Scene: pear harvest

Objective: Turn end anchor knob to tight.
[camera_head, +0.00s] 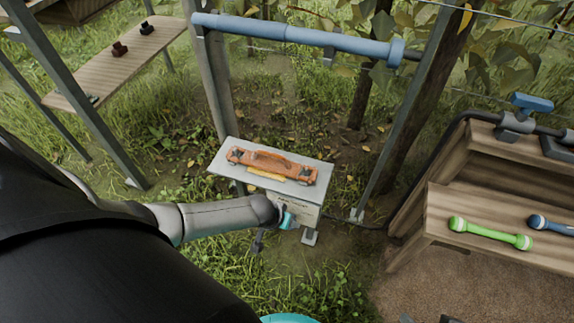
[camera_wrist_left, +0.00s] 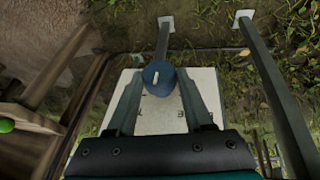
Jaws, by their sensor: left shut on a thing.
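The end anchor knob (camera_wrist_left: 158,79) is a round blue knob with a short white mark, seen in the left wrist view. Its mark runs nearly up and down in that picture, leaning slightly right. My left gripper (camera_wrist_left: 158,92) is shut on the knob, one finger on each side. Behind it is a pale panel (camera_wrist_left: 160,115) with dark lettering, mostly covered by the fingers. In the head view my left gripper (camera_head: 284,218) is at the front of the pale box (camera_head: 297,213); the knob is hidden there. Dark tips at the bottom edge may be my right gripper.
An orange tool (camera_head: 270,165) lies on the grey box top (camera_head: 318,178). A blue bar (camera_head: 295,34) spans above it between posts. A wooden bench (camera_head: 440,205) at right holds a green-handled piece (camera_head: 490,233). A wooden shelf (camera_head: 125,70) stands at upper left.

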